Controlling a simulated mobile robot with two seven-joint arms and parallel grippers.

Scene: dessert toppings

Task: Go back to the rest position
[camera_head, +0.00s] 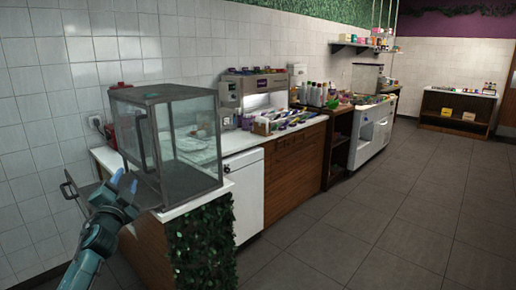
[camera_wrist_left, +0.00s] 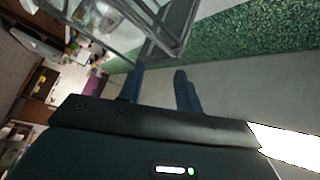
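My left gripper (camera_head: 124,181) is at the lower left of the head view, at the end of my teal arm. It is just in front of the left side of a glass display case (camera_head: 190,140); I cannot tell whether it touches it. In the left wrist view its two dark fingers (camera_wrist_left: 160,82) stand apart with nothing between them, so it is open and empty. The glass case (camera_wrist_left: 122,22) shows beyond the fingers there. My right gripper is in neither view.
The case stands on a white counter (camera_head: 168,213) with a leafy green end panel (camera_head: 203,243). A dark-framed piece (camera_head: 68,190) juts out left of my gripper. Machines, bottles and toppings line the counter farther back. The grey tiled floor (camera_head: 390,235) at the right is clear.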

